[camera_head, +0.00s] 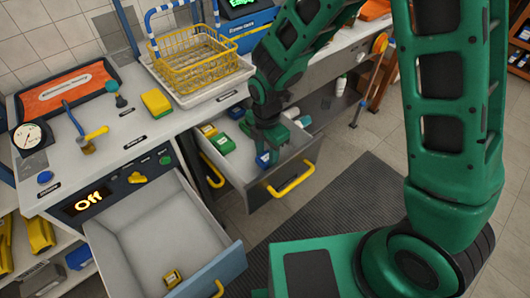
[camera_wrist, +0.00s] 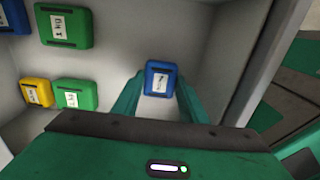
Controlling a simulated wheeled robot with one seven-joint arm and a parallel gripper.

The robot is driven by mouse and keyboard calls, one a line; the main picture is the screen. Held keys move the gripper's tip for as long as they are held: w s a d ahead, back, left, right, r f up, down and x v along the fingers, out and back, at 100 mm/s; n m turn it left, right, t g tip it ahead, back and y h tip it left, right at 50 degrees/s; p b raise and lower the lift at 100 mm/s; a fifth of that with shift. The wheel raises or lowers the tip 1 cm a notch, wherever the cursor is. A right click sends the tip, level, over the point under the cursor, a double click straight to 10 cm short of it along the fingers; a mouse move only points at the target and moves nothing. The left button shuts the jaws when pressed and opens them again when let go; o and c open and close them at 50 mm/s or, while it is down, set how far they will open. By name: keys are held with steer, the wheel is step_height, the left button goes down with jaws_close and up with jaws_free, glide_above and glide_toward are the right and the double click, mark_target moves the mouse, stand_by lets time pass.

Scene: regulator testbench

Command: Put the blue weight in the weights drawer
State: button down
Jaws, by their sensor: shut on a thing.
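The blue weight (camera_wrist: 160,78) is a small block with a white label. It sits between the two green fingers of my gripper (camera_wrist: 158,95), which is shut on it. In the head view the blue weight (camera_head: 263,159) is inside the open upper right drawer (camera_head: 240,172), near its front and yellow handle. My gripper (camera_head: 268,146) reaches down into this drawer from above. I cannot tell whether the weight touches the drawer floor. Green weights (camera_wrist: 64,26), a yellow weight (camera_wrist: 37,92) and another blue weight (camera_wrist: 14,16) lie farther back in the drawer.
A dark mat (camera_head: 335,205) lies on the floor.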

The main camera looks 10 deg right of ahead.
mark_target(266, 157)
steer(key=c, duration=1.1)
jaws_free()
step_height(266, 157, up, 13)
steer(key=shift+r, duration=0.15)
